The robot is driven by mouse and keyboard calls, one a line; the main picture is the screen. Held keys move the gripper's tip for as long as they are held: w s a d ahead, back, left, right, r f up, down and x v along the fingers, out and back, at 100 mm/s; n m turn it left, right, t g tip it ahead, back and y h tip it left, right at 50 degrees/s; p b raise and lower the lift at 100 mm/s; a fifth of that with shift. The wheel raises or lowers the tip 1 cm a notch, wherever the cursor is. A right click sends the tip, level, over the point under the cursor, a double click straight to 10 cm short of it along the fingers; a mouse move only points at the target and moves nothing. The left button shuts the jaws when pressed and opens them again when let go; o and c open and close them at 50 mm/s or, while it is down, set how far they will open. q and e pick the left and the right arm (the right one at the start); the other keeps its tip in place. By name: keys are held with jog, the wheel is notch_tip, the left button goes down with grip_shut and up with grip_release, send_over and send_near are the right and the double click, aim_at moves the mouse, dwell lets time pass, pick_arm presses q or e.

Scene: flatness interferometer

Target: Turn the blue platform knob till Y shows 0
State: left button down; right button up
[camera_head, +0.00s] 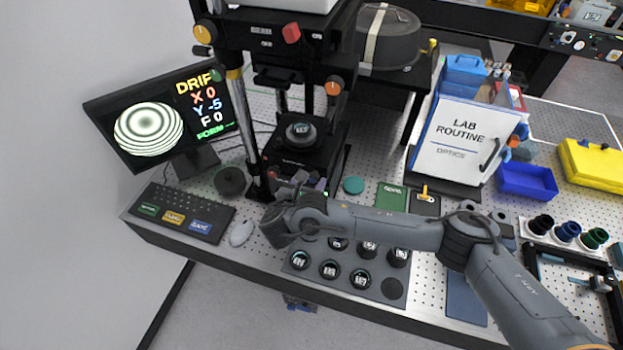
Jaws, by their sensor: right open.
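The monitor (162,116) at the left shows a ringed fringe disc and the readings X 0, Y -5 and F 0. The dark interferometer stand (298,158) is right of it, with a round lens-like part (301,133) on its platform. My right gripper (298,184) is open at the front foot of the stand, close against the platform's front. A small bluish-purple part (321,185) shows just beside its fingers; I cannot tell for sure that it is the blue platform knob, or whether the fingers touch it. My left gripper is not in view.
A keyboard (180,212) and mouse (242,233) lie left of my right arm. A dark tray (325,279) with several round parts lies in front of it.

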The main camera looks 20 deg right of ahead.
jog(key=shift+x, duration=1.15)
jog(key=c, duration=1)
jog(key=shift+f+m+b, duration=0.15)
jog(key=shift+m+b, duration=0.25)
jog(key=shift+b, duration=0.55)
jog(key=shift+c, duration=0.2)
jog(key=m+t+y+b, duration=0.1)
jog(key=m+b, duration=0.1)
jog(key=b, duration=0.4)
jog(key=m+t+y+b, duration=0.1)
jog(key=m+b, duration=0.1)
jog(key=b, duration=0.5)
jog(key=m+t+y+b, duration=0.1)
jog(key=m+t+b, duration=0.1)
jog(key=b, duration=0.5)
jog(key=shift+s+d+f+m, duration=0.2)
jog(key=shift+f+m, duration=0.1)
jog(key=shift+m, duration=0.1)
jog(key=shift+r+m+b, duration=0.25)
jog(key=shift+m+b, duration=0.05)
jog(key=shift+b, duration=0.4)
jog(key=shift+r, duration=0.1)
jog(key=o, duration=1)
